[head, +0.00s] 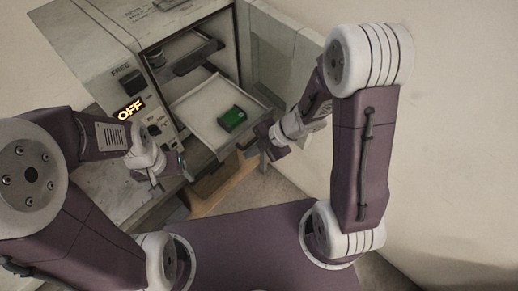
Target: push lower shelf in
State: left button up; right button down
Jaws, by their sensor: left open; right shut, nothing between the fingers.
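The lower shelf (190,105) is a light tray that sticks out of the front of a box-shaped appliance (95,40). A small green box (232,119) rests on it near its front right. My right gripper (262,147) is shut and empty, close to the shelf's front right corner; I cannot tell whether it touches. My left gripper (180,170) is open and empty, to the left of the shelf's front edge and below the control panel.
An upper shelf (198,57) with a dark front edge sits inside the appliance. The appliance's door (285,50) stands open on the right. The control panel has a lit OFF display (131,109) and knobs. A grey counter (120,190) lies under the appliance.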

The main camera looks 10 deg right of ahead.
aim_at(230, 153)
pick_arm(q)
jog(key=shift+r+p, duration=0.1)
jog(key=shift+p, duration=0.4)
pick_arm(e)
jog(key=shift+w+a+f, duration=0.25)
jog(key=shift+w+a, duration=0.35)
jog(key=shift+w+a+f, duration=0.25)
jog(key=shift+w+a, duration=0.3)
jog(key=shift+w+a+f, duration=0.25)
jog(key=shift+w+a, duration=0.35)
pick_arm(q)
jog(key=shift+s, duration=0.1)
pick_arm(e)
jog(key=shift+s, duration=0.1)
